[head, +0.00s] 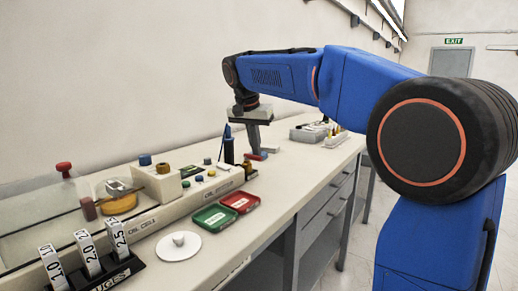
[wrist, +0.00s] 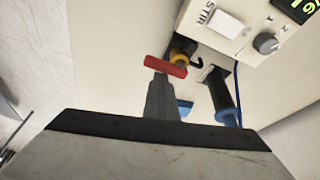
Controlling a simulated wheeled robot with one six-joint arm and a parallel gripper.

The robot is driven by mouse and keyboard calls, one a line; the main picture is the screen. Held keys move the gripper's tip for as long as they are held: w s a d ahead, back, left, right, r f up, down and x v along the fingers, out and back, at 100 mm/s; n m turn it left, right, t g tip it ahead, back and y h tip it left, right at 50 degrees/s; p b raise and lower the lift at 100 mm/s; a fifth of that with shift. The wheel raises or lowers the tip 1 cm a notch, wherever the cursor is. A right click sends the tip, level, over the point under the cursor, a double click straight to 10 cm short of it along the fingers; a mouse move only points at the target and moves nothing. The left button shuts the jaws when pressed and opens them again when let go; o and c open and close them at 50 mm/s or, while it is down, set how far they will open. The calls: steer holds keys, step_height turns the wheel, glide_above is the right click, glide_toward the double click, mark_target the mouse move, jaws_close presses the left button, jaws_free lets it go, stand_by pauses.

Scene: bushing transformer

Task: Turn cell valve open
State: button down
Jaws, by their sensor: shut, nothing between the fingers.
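The valve shows in the wrist view as a red bar handle (wrist: 165,66) on a brass-coloured fitting (wrist: 181,56) at the side of the cream unit. In the head view a red handle (head: 252,156) shows just under my fingers. My gripper (wrist: 160,80) is shut, with nothing between its fingers. Its fingertips point down and lie right by the red handle. I cannot tell whether they touch it. In the head view my gripper (head: 254,148) hangs over the bench beside the far end of the oil cell unit (head: 150,221).
A dark blue handled probe (wrist: 222,95) stands close right of the valve. The unit's face carries a STIR switch (wrist: 226,27) and a grey knob (wrist: 266,43). A green tray (head: 212,218), a red tray (head: 240,202) and a white dish (head: 178,246) lie in front of the unit.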

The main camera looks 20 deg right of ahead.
step_height(320, 180, up, 9)
steer(key=s+d+f+n+t+y, duration=0.1)
steer(key=s+d+f+n, duration=0.15)
steer(key=s+f, duration=0.6)
steer(key=s+d+f+n, duration=0.25)
steer(key=s+f, duration=0.25)
steer(key=s, duration=0.6)
steer(key=s+d+f+n+t+y, duration=0.1)
steer(key=s+f+n, duration=0.2)
steer(key=s+f, duration=1.4)
step_height(320, 180, down, 3)
steer(key=shift+s, duration=0.15)
